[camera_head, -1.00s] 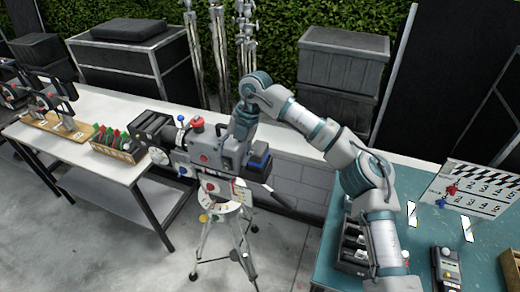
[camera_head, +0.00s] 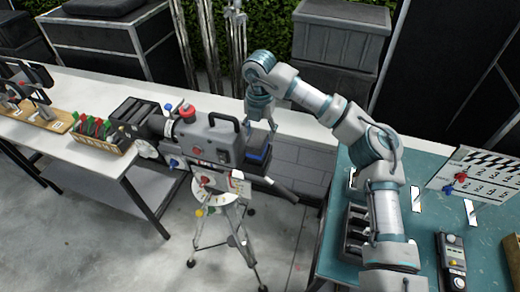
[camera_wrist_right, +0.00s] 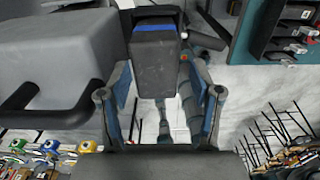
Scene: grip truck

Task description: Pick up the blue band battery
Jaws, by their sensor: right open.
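The blue band battery (camera_head: 257,155) is a black block with a blue stripe, attached at the rear of the grey film camera (camera_head: 212,143) on its tripod. In the right wrist view the battery (camera_wrist_right: 156,62) stands between and beyond my finger tips, its blue stripe near the top. My right gripper (camera_head: 261,118) hangs just above the battery, pointing down. In the right wrist view its two fingers (camera_wrist_right: 160,108) are spread apart with nothing held between them. I cannot tell whether they touch the battery. My left gripper is not in view.
The camera's carry handle (camera_wrist_right: 45,105) is close beside the gripper. A teal table (camera_head: 330,235) at right holds a black battery rack (camera_head: 357,232), a clapperboard (camera_head: 480,178) and a handheld device (camera_head: 452,262). A white bench (camera_head: 85,95) runs behind the camera.

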